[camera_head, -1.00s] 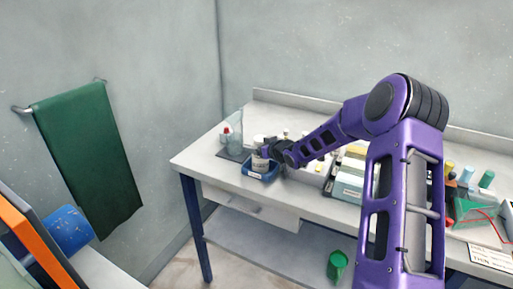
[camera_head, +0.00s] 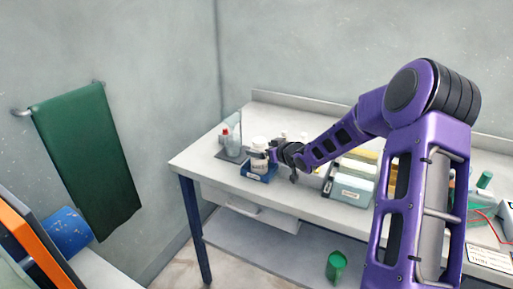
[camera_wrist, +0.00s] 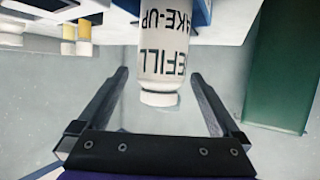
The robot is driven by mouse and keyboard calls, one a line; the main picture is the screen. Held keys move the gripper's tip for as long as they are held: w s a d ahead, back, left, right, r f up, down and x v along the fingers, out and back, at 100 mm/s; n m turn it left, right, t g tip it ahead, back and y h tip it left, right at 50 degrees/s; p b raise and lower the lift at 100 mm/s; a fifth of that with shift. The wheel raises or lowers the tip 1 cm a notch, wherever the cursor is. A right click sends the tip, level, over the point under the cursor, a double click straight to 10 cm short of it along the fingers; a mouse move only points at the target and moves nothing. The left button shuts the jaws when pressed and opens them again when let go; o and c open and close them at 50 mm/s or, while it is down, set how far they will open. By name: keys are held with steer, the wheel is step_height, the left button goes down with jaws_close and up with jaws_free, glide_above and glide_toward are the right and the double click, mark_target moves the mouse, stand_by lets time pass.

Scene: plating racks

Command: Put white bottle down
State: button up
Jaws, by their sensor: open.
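The white bottle (camera_head: 259,155) stands upright in a small blue tray (camera_head: 257,176) near the left end of the bench. My gripper (camera_head: 275,156) is just to the right of the bottle. In the wrist view, the picture is upside down and the bottle (camera_wrist: 160,60) shows dark lettering and a white cap pointing down. My gripper (camera_wrist: 160,76) is open there, one finger at each side of the bottle's upper part, with clear gaps between. The blue tray's edge (camera_wrist: 205,12) shows at the top.
A clear wash bottle with a red top (camera_head: 232,138) stands left of the tray on a dark mat. Pale boxes (camera_head: 352,187) and small bottles stand right of my gripper. A green towel (camera_head: 88,160) hangs on the left wall. A green cup (camera_head: 336,266) is on the lower shelf.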

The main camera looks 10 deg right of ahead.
steer(key=v, duration=0.7)
steer(key=shift+p, duration=0.3)
steer(key=shift+a, duration=0.15)
